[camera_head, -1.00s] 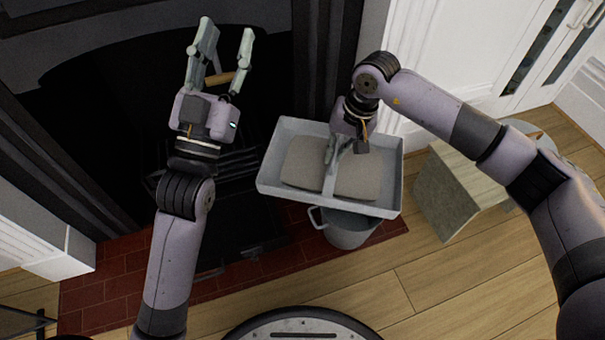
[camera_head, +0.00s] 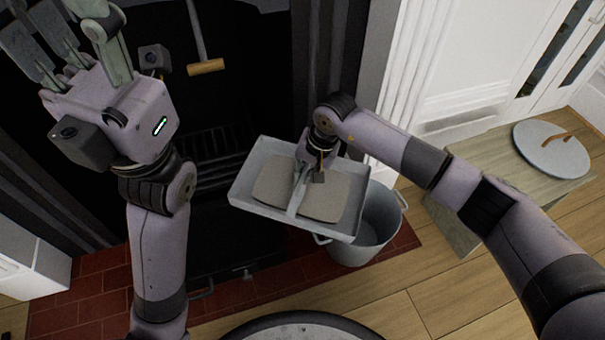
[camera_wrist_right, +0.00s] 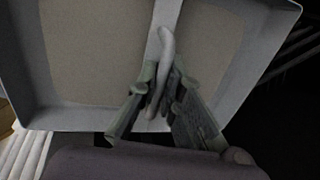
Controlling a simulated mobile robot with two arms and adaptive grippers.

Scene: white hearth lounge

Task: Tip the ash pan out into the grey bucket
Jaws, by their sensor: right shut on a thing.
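The ash pan (camera_head: 240,194) is a shallow pale grey metal tray with grey-brown ash on both sides of a central bar. It is held nearly level, its ash still inside. My right gripper (camera_head: 308,178) is shut on that bar; the grip also shows in the right wrist view (camera_wrist_right: 160,88). My left gripper (camera_head: 70,35) is open and empty at the upper left, well away from the pan.
A wooden bench (camera_head: 470,160) at right carries a round grey lid (camera_head: 552,148) with a wooden handle. A tool with a wooden grip (camera_head: 206,67) hangs at the dark fireplace. Red brick hearth (camera_head: 100,283) and wood floor (camera_head: 440,300) lie below.

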